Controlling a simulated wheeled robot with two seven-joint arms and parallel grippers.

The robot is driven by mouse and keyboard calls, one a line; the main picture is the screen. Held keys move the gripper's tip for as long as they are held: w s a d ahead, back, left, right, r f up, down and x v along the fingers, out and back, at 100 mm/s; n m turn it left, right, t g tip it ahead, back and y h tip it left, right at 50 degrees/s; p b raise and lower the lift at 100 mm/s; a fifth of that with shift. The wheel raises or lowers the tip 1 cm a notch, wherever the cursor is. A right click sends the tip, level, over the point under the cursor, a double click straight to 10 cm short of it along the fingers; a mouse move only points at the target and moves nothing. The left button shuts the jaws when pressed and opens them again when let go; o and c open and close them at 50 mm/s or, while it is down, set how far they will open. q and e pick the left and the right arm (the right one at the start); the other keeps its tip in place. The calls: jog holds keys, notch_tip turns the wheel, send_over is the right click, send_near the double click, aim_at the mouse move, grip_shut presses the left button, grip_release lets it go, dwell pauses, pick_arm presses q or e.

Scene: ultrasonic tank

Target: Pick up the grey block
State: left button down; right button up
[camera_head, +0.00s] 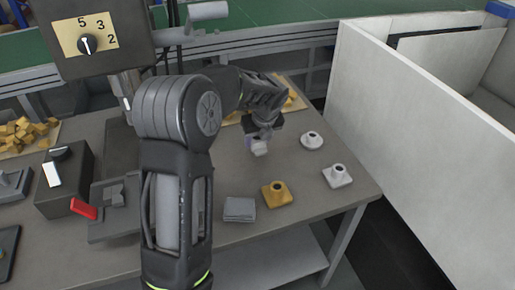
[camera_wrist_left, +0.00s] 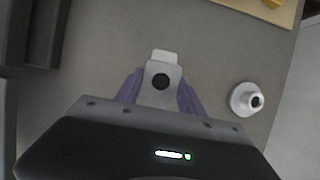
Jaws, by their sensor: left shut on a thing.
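My left gripper (camera_head: 262,137) is shut on a light grey piece (camera_head: 259,149) near the right part of the table. In the left wrist view this light grey piece (camera_wrist_left: 165,57) sits between the purple fingers of the left gripper (camera_wrist_left: 160,95) and shows a dark round spot. It looks held above the table, but its height is hard to tell. A flat, square, darker grey block (camera_head: 239,209) lies near the table's front edge, apart from the gripper. My right gripper is not in view.
A yellow flanged part (camera_head: 277,194), a white square one (camera_head: 338,176) and a white round one (camera_head: 312,140) stand on the table (camera_head: 320,205). A control box with a red lever (camera_head: 84,209) is at left. A white wall (camera_head: 400,110) rises at right.

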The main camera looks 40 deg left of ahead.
aim_at(257, 140)
pick_arm(q)
notch_tip(257, 140, up, 5)
jog(key=shift+r, duration=0.2)
dwell(0.6)
